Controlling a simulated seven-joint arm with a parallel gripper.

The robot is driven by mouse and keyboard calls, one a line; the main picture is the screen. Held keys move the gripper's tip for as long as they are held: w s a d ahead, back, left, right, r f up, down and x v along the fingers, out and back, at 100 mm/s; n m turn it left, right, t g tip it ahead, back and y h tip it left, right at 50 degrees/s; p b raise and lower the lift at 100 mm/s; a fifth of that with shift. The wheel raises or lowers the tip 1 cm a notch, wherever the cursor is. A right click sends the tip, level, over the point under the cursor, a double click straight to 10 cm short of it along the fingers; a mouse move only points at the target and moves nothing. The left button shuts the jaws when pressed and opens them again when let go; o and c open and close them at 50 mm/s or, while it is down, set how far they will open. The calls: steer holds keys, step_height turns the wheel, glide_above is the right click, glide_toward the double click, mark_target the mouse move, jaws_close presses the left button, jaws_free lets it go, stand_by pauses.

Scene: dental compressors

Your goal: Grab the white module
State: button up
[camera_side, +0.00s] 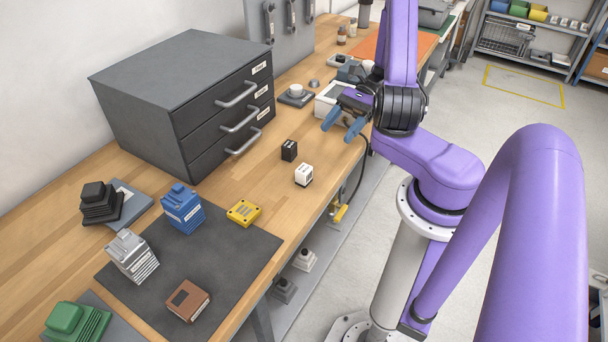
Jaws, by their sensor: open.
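The white module (304,175) is a small white block with a dark marking low on its side. It stands on the wooden bench near the front edge, just right of a small black module (289,150). My gripper (341,127) has blue fingers, is open and appears empty. In the picture it is above and to the right of the white module, apart from it. How high the fingers are over the bench is hard to tell.
A grey drawer cabinet (165,85) stands behind. A yellow part (243,213), a blue unit (182,208), a light grey unit (132,256) and a brown block (187,300) sit on or by a dark mat (238,262). A white box (328,100) is near my gripper.

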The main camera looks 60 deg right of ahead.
glide_toward(307, 166)
steer(key=a+f, duration=0.2)
steer(key=a, duration=0.1)
steer(key=shift+w+f, duration=0.15)
steer(key=shift+f, duration=0.1)
steer(key=a, duration=0.2)
steer(key=w+a, duration=0.1)
steer(key=shift+a+f, duration=0.3)
steer(key=shift+f, duration=0.1)
steer(key=shift+w+a+f, duration=0.1)
steer(key=shift+a+f, duration=0.2)
steer(key=shift+a, duration=0.3)
steer(key=shift+c, duration=0.3)
jaws_close()
